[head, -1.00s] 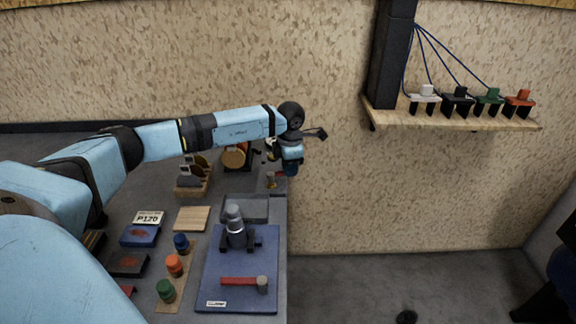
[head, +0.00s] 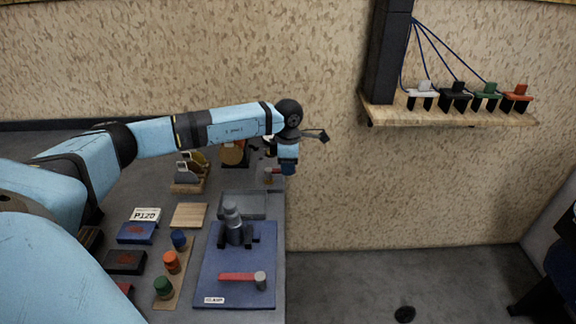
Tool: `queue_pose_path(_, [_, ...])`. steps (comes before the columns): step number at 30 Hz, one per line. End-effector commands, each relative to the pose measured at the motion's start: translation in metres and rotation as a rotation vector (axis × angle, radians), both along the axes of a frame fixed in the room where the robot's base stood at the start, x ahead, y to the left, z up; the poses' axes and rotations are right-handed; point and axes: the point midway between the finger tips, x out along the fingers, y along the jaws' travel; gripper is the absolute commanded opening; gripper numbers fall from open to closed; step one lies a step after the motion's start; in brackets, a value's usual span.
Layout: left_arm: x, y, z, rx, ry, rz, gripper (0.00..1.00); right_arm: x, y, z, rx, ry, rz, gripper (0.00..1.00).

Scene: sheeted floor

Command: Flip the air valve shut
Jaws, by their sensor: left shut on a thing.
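The air valve (head: 268,176) is a small fitting with a bit of red on it, at the far right corner of the bench. My left arm reaches across the bench to it, and the left gripper (head: 287,170) points down right beside it. The gripper is shut on the valve's small handle. The fingertips and most of the handle are hidden by the wrist, so the handle's angle cannot be told. My right gripper is not in view.
Coloured knobs (head: 171,262) stand to the left. A wall shelf (head: 450,117) is at right.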

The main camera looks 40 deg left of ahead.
Motion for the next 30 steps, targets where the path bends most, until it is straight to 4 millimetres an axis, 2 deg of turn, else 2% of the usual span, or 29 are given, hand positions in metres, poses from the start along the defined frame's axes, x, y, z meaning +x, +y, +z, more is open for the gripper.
queue_pose_path(1, [0.001, 0.0, 0.001, -0.001, -0.002, -0.003, 0.26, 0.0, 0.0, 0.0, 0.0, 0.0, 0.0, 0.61])
queue_pose_path(3, [0.001, 0.0, 0.001, -0.001, -0.002, -0.002, 0.42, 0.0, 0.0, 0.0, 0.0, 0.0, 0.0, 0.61])
queue_pose_path(4, [0.0, 0.0, 0.001, -0.001, -0.002, -0.002, 0.45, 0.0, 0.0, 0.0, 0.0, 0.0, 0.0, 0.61])
queue_pose_path(12, [0.0, 0.0, 0.001, -0.001, -0.001, 0.0, 0.45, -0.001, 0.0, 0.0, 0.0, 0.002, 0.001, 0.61])
queue_pose_path(16, [0.001, 0.0, 0.01, 0.0, -0.003, 0.0, 0.45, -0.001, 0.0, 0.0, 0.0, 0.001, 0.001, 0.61])
queue_pose_path(20, [0.001, 0.0, 0.033, 0.0, -0.004, 0.0, 0.45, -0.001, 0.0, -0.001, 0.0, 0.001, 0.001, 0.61])
queue_pose_path(30, [0.001, 0.0, 0.109, 0.0, -0.005, -0.001, 0.45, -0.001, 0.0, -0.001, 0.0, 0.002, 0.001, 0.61])
